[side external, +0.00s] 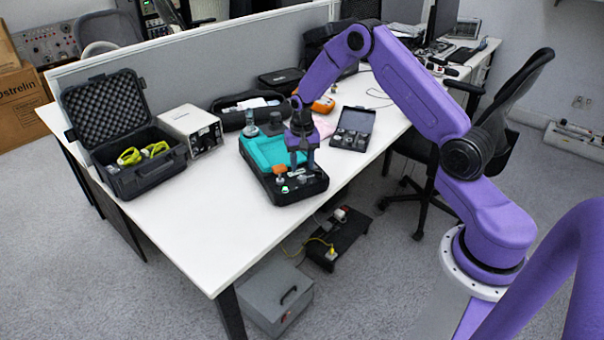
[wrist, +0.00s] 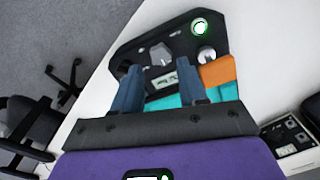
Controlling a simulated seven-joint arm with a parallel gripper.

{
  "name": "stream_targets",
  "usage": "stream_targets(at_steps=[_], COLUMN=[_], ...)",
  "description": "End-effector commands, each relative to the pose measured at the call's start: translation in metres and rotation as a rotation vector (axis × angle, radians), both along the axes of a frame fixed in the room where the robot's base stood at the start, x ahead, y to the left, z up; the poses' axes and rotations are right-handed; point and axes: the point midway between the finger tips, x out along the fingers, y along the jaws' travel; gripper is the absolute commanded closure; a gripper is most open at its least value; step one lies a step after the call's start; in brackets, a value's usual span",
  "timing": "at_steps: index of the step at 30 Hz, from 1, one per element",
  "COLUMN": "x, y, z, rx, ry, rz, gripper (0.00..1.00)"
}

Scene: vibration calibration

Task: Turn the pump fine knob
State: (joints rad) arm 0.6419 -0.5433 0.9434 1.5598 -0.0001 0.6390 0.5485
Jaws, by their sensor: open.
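The pump (side external: 300,192) is a black and teal unit on the white table, with its control panel at the near end. In the wrist view its black panel (wrist: 183,42) carries a grey knob (wrist: 160,55), a silver round knob (wrist: 206,55) and a green-lit round button (wrist: 200,27). I cannot tell which knob is the fine one. My gripper (side external: 303,162) points down over the panel. In the wrist view its fingers (wrist: 158,68) are apart, with the grey knob beyond and between their tips. Nothing shows held; contact cannot be told.
An orange block (wrist: 218,70) sits beside the right finger. An open black case (side external: 140,155) and a white instrument box (side external: 192,130) stand left of the pump. An open weights case (side external: 353,128) lies to its right. The table's front left (side external: 210,235) is clear.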

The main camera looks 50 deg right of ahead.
Motion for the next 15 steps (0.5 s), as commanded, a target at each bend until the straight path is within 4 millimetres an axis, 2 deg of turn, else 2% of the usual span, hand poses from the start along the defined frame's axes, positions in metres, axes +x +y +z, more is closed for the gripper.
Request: stream_targets(at_steps=[1,6,15], x=[-0.001,0.000,0.000], y=[0.001,0.000,0.001], z=[-0.010,-0.031,-0.043], rx=[0.000,0.001,0.000], ry=[0.003,0.001,-0.001], rz=[0.001,0.000,0.001], gripper=[0.58,0.58,0.58])
